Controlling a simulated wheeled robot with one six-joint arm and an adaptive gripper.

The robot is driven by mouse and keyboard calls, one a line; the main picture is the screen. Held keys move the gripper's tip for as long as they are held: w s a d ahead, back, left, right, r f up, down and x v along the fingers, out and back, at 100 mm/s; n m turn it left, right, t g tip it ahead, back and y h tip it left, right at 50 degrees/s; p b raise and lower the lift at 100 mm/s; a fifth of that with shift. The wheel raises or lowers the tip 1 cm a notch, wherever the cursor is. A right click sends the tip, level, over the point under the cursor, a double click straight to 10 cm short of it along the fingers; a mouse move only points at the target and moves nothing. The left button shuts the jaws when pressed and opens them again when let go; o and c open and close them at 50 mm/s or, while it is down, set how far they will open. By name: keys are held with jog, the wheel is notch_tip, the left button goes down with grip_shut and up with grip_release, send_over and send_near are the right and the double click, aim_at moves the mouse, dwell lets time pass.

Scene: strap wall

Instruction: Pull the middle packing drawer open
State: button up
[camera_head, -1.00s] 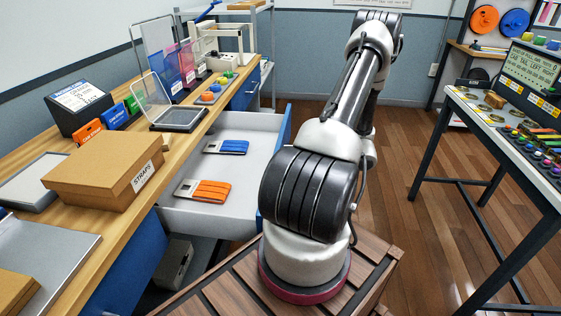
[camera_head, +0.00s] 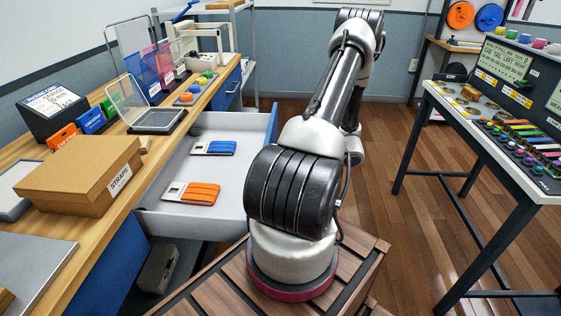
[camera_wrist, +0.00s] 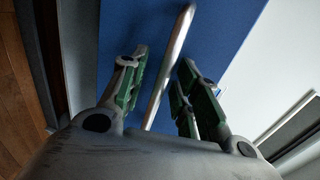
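The packing drawer (camera_head: 215,125) is open and extends from the bench in the head view. A blue strap bundle (camera_head: 213,147) and an orange strap bundle (camera_head: 191,192) lie apart on its pale floor. In the wrist view, the blue drawer front (camera_wrist: 225,25) carries a metal bar handle (camera_wrist: 179,35). My gripper (camera_wrist: 165,65) is at this handle, with the bar running between its green-padded fingers. In the head view my arm hides the gripper and the handle.
The wooden bench (camera_head: 55,238) bears a cardboard box (camera_head: 75,185) labelled STRAPS, a clear-lidded case (camera_head: 157,121) and other items. A grey case (camera_head: 158,268) sits below the drawer. A dark-legged table (camera_head: 465,165) stands right, with clear floor (camera_head: 385,190) between.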

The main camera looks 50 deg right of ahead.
jog(key=v, duration=1.2)
jog(key=shift+f, duration=0.1)
